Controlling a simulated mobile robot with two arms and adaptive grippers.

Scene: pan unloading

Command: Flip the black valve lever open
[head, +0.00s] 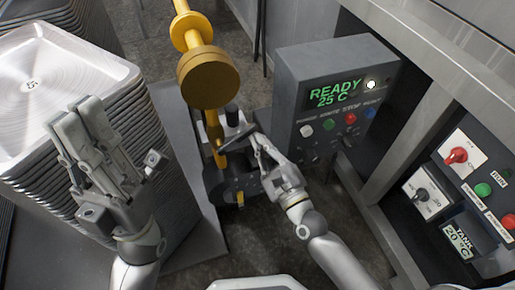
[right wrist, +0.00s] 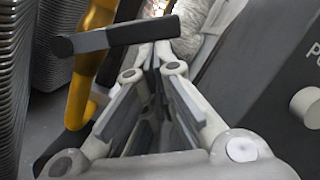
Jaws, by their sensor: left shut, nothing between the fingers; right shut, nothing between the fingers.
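The black valve lever (right wrist: 135,33) is a dark bar with a grey end. In the right wrist view it lies crosswise just beyond my right gripper's fingertips (right wrist: 155,58). It also shows in the head view (head: 236,138), beside the yellow pipe. My right gripper (head: 256,140) is shut and empty, its tips close to the lever; I cannot tell whether they touch it. My left gripper (head: 78,122) is shut and empty, in front of the stacked pans at the left, away from the valve.
A yellow pipe (head: 207,75) with round flanges stands behind the lever. A grey control box (head: 287,85) with a READY display is close right of my right gripper. Stacked metal pans (head: 60,65) fill the left. A panel with switches (head: 458,155) is far right.

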